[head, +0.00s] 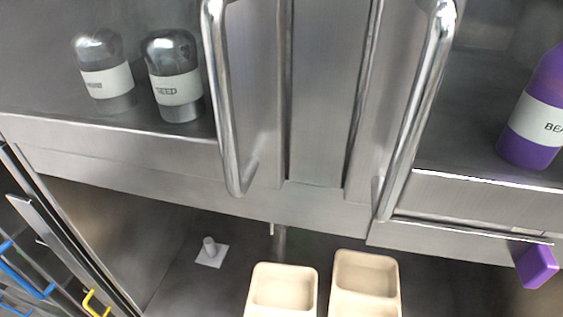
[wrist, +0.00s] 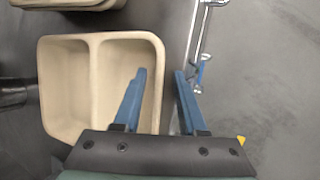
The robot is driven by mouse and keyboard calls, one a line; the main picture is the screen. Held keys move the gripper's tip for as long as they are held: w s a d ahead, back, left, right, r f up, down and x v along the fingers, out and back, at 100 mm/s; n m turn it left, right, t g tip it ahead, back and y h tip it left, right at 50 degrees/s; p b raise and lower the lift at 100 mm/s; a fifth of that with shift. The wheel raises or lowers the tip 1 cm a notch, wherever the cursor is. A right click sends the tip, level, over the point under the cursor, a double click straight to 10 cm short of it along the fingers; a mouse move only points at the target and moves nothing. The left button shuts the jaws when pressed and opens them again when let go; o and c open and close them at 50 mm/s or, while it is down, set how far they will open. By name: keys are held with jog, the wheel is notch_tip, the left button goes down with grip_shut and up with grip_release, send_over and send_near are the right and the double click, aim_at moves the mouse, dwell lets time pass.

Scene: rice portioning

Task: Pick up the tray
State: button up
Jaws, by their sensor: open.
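A cream tray (wrist: 94,38) with two compartments lies below my gripper in the wrist view. My gripper (wrist: 160,73) is open, with two blue fingers. The left finger overlaps the tray's right compartment and the right finger is outside its right wall, so that wall shows between them. I cannot tell how far the fingertips are above or below the rim. Two cream trays also show at the bottom of the head view, one on the left (head: 283,266) and one on the right (head: 365,256), both cut by the frame edge. My gripper is not in the head view.
Another cream tray (wrist: 70,3) is at the top of the wrist view. A metal rod with blue parts (wrist: 200,65) runs close to my right finger. In the head view, metal handles (head: 225,100) hang above the trays, and dark bottles (head: 174,75) stand on a shelf.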

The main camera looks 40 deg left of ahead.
grip_shut()
jog(key=shift+s, duration=0.1)
